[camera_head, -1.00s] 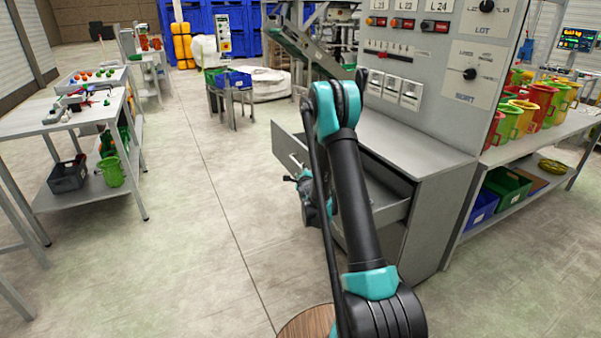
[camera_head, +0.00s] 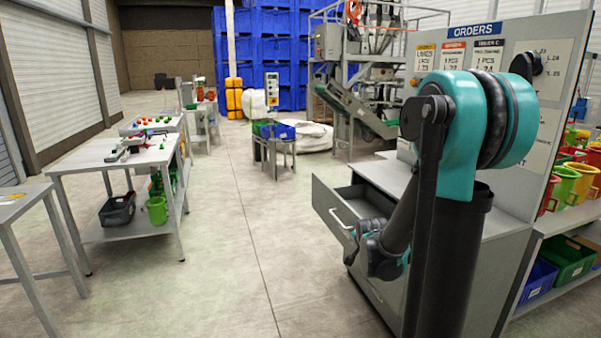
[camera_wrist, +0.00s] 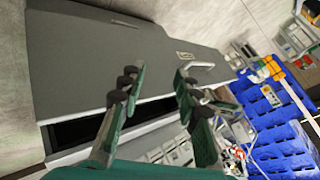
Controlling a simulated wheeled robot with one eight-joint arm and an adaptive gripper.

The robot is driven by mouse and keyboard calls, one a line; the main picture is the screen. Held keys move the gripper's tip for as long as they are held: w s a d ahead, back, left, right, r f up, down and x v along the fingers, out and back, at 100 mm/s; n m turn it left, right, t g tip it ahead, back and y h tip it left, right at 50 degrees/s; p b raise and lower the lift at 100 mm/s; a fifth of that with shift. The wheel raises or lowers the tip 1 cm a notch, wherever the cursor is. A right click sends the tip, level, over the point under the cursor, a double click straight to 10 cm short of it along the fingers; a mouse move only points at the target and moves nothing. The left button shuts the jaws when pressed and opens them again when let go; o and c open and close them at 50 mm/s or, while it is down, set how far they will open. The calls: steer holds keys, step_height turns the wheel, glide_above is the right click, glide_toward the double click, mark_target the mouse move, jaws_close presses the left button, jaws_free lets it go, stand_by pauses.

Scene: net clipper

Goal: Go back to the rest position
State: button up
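My gripper shows in the wrist view (camera_wrist: 157,78) with its two green and black fingers apart and nothing between them. In the head view my arm rises large at the right, and its wrist end hangs low beside the pulled-out drawer (camera_head: 332,212); the fingertips are hidden there. The drawer belongs to the grey cabinet (camera_head: 505,240) and stands open. A grey panel with a pale handle (camera_wrist: 199,65) lies ahead of the fingers in the wrist view, with a dark gap below it. I cannot tell whether the gripper touches the drawer.
The orders board (camera_head: 477,58) rises behind my arm. A shelf with a green crate (camera_head: 566,262) and several coloured jugs is at the right edge. A work table (camera_head: 95,158) stands at the left. The floor (camera_head: 230,250) between table and cabinet is clear.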

steer(key=s+f+n+g, duration=0.2)
steer(key=s+n, duration=0.3)
steer(key=s, duration=0.8)
steer(key=s+a+f+n+g, duration=0.1)
steer(key=s+n, duration=0.5)
steer(key=s, duration=0.7)
steer(key=shift+f+g+y, duration=0.4)
steer(key=shift+f+g, duration=0.05)
steer(key=shift+g, duration=0.45)
steer(key=shift+w, duration=0.1)
